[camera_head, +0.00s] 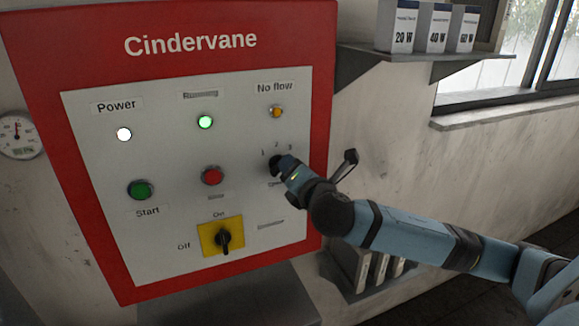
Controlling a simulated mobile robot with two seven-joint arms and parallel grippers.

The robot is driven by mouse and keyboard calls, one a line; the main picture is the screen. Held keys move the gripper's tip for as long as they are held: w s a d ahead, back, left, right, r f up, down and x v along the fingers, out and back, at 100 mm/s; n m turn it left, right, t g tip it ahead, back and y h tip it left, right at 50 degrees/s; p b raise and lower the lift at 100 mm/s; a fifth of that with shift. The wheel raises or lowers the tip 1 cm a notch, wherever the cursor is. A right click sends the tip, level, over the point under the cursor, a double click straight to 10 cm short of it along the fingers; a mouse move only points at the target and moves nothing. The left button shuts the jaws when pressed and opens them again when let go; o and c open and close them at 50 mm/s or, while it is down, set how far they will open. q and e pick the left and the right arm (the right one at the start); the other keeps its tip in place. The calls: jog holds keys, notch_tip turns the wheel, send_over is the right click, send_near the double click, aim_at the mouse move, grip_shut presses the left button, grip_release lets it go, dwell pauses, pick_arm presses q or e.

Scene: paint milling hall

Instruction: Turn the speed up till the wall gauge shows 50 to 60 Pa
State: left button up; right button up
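The red Cindervane control panel (190,75) hangs on the wall. My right gripper (278,165) reaches from the right to the rotary speed knob below the "1 2 3" marks. The gripper covers most of the knob, so its setting and the grip on it cannot be made out. The round wall gauge (18,134) is at the left edge; its needle points roughly upward, but the numbers are too small to read. My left gripper is not in view.
The white Power lamp (124,134) and a green lamp (205,122) are lit. The No flow lamp (277,111) looks dim amber. A shelf (400,52) holds labelled boxes.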

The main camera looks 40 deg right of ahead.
jog(key=p+v, duration=0.3)
jog(key=v, duration=0.7)
jog(key=shift+s, duration=0.2)
jog(key=shift+a, duration=0.1)
